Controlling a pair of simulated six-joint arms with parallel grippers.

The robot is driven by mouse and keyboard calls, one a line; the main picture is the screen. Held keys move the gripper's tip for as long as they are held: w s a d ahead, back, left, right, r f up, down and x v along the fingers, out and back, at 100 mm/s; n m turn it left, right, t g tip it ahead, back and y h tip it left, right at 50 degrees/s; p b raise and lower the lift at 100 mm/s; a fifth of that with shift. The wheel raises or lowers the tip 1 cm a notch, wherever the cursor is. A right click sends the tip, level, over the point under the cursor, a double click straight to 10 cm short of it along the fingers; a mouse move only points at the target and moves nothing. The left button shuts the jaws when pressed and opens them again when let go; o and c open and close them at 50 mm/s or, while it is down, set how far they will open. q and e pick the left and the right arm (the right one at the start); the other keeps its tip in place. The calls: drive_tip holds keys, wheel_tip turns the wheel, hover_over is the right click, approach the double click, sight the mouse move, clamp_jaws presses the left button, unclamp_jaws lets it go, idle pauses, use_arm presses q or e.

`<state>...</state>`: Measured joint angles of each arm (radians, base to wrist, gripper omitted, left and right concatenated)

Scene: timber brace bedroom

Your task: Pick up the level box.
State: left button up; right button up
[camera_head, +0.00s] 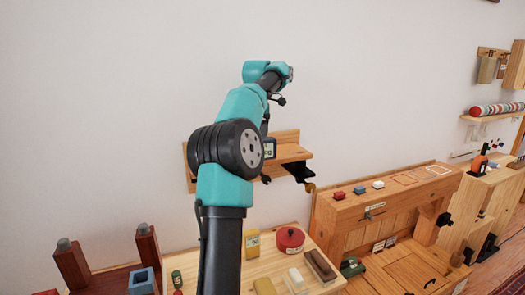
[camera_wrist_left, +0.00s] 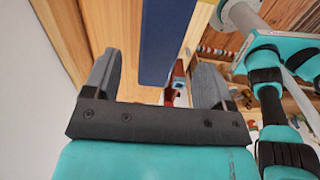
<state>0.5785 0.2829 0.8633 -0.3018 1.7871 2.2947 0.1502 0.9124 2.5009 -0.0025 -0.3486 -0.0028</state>
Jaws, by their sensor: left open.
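A small dark blue box (camera_head: 269,148) with a pale label, which I take as the level box, stands on the wooden wall shelf (camera_head: 290,151). It is partly hidden behind my arm in the head view. In the left wrist view, a blue slab-like face (camera_wrist_left: 165,40), likely the same box, shows just beyond and between the fingertips. My left gripper (camera_wrist_left: 153,80) is open, with one grey finger on each side and nothing held. In the head view the gripper is mostly hidden by my arm. My right gripper is not in view.
Dark brackets (camera_head: 299,172) hang under the shelf's right end. Below, a wooden bench (camera_head: 322,284) holds a red round tin (camera_head: 290,240), a yellow box (camera_head: 252,243) and small blocks. A wooden cabinet (camera_head: 345,230) stands to the right. The wall above the shelf is bare.

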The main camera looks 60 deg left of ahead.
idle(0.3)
use_arm(q)
drive_tip(key=shift+f, duration=1.25)
drive_tip(key=shift+f, duration=2.5)
drive_tip(key=c, duration=1.2)
drive_tip(key=shift+r, duration=0.2)
